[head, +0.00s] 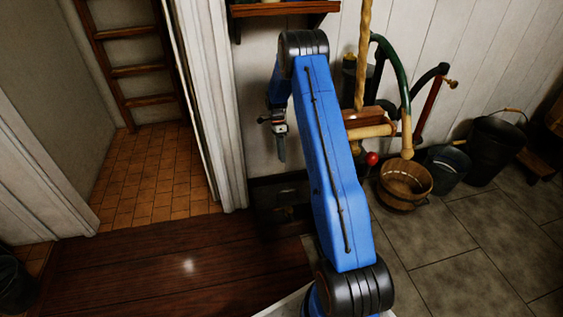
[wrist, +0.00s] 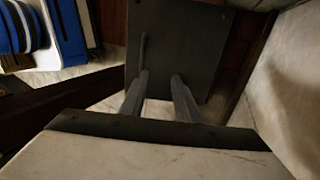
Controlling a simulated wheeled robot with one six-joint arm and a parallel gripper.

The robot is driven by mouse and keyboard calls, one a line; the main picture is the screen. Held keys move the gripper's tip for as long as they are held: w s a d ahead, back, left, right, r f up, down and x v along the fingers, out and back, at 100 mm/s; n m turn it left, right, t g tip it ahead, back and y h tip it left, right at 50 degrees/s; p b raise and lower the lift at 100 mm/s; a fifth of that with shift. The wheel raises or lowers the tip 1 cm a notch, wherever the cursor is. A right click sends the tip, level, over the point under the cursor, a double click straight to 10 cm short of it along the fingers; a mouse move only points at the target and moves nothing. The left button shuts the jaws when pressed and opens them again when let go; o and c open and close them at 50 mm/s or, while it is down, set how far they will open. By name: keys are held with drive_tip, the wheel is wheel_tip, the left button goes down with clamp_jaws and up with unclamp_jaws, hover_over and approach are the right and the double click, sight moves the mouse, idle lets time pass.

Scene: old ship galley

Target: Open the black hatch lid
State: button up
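The black hatch lid (wrist: 190,45) is a flat dark panel in the wrist view, ahead of my gripper (wrist: 161,75). A thin upright bar, perhaps its handle (wrist: 143,48), shows on it near the tip of the left finger. My two grey fingers are spread with a clear gap and nothing between them. I cannot tell whether a finger touches the bar. In the head view my gripper (head: 281,150) points down beside the white wall. Below it is a dark low box-like area (head: 275,195), likely where the lid is, shadowed and partly hidden by my blue arm.
A doorway with a ladder (head: 130,70) is at the left, and a dark wooden floor section (head: 170,265) lies in front. A hand pump (head: 400,80), a wooden bucket (head: 405,182) and dark buckets (head: 495,148) stand at the right. Tiled floor (head: 470,245) is clear at the front right.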

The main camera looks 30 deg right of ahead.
drive_tip(key=shift+r, duration=2.35)
